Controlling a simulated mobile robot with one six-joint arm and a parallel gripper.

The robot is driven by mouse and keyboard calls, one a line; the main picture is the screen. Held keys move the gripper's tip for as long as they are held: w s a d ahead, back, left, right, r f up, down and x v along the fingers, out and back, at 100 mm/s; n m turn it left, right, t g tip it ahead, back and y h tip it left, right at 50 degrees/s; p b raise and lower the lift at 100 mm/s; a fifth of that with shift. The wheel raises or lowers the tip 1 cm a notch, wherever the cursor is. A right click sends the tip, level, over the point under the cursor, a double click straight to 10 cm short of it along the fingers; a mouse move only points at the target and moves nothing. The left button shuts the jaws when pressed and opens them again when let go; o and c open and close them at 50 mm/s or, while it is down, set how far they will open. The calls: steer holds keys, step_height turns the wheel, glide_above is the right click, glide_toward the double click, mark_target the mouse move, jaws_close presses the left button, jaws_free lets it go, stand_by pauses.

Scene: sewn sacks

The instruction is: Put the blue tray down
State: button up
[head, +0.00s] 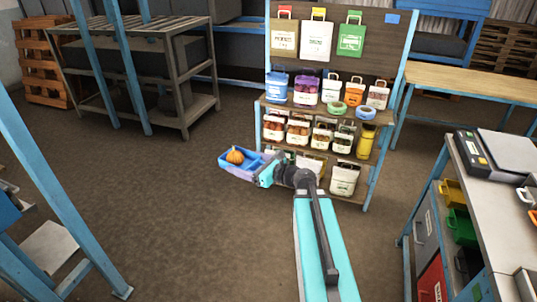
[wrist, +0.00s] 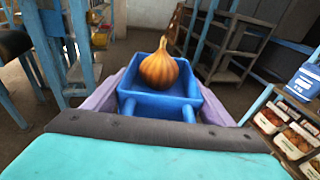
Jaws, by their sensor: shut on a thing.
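The blue tray (head: 228,167) is held out level in front of the shelf rack in the head view. It also shows in the wrist view (wrist: 193,110). An orange-brown, onion-shaped thing (head: 235,155) sits in it; in the wrist view it (wrist: 159,68) rests toward the tray's far end. My gripper (head: 267,172) is shut on the near end of the tray and holds it up off the floor. In the wrist view its pale purple fingers (wrist: 158,102) lie along both sides of the tray. The exact grip contact is partly hidden.
A rack with sacks (head: 317,90) stands just behind and right of the tray. A grey workbench (head: 500,165) with a scale (head: 495,152) is at right. A wooden-topped table (head: 470,80) is at back right, a dark shelf unit (head: 140,45) at back left. The brown floor (head: 150,200) is open at left.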

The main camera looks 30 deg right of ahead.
steer(key=s+a+n+g+y, duration=0.2)
steer(key=a, duration=0.5)
steer(key=s+a+n+g+y, duration=0.3)
steer(key=a, duration=0.4)
steer(key=shift+s+f+y, duration=0.15)
steer(key=shift+s+y, duration=0.15)
steer(key=shift+d, duration=0.1)
